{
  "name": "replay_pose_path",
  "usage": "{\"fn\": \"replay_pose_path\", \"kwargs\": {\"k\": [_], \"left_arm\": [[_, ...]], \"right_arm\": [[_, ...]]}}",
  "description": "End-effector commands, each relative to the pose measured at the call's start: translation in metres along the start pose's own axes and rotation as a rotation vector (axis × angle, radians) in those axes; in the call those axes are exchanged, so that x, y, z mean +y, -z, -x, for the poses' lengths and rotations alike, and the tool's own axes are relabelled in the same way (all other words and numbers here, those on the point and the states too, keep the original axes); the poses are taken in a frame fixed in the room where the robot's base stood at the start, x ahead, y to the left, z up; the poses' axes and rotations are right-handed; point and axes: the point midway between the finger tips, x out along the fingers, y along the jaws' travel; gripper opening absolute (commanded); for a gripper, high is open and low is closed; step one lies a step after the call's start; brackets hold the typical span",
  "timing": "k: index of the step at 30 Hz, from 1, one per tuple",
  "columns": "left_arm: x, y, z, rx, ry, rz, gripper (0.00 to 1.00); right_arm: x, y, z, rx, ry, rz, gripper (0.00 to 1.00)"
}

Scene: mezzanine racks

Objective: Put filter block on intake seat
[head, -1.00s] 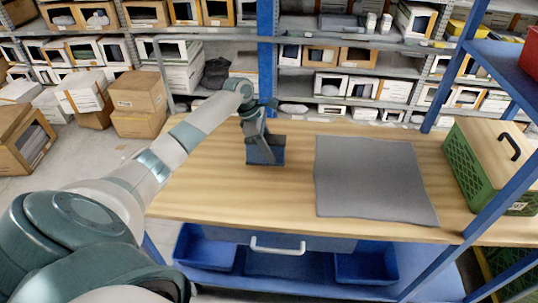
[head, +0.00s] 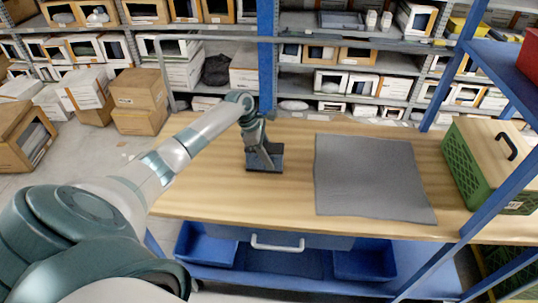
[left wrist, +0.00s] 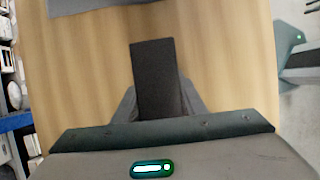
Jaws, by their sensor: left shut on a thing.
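The filter block (left wrist: 154,75) is a dark, nearly black slab, seen between the fingers of my left gripper in the left wrist view. In the head view my left gripper (head: 263,153) points down over the wooden table, left of the grey mat. It is shut on the block; the block's dark lower part (head: 265,167) shows close to the tabletop. I cannot tell whether it touches the wood. I cannot make out a distinct intake seat in these views. My right gripper is not in view.
A flat grey mat (head: 372,180) lies on the wooden table (head: 215,195). A green crate with a wooden lid (head: 490,160) stands at the right, behind a blue rack post (head: 490,200). Blue bins (head: 365,263) sit below. The table left of the gripper is clear.

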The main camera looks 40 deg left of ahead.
Motion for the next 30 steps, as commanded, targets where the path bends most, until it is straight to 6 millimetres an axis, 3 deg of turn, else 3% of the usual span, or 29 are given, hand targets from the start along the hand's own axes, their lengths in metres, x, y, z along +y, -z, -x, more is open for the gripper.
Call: {"fn": "replay_pose_path", "kwargs": {"k": [8,9,11,12,23,30], "left_arm": [[0.000,0.000,-0.002,-0.001,0.000,0.001,0.12],[0.000,0.001,-0.003,-0.001,0.000,0.001,0.40],[0.000,0.001,-0.003,0.000,0.000,0.000,0.54],[0.000,0.001,-0.003,0.000,0.000,0.000,0.56],[0.000,0.000,-0.001,0.000,-0.001,-0.001,0.56],[0.001,0.000,0.018,-0.002,-0.002,0.000,0.56]], "right_arm": [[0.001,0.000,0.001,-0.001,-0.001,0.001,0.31],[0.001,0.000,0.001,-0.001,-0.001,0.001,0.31],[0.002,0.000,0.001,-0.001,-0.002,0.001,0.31],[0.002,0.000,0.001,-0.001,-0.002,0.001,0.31],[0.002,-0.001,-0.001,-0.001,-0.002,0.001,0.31],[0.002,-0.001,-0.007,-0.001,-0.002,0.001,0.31]]}}
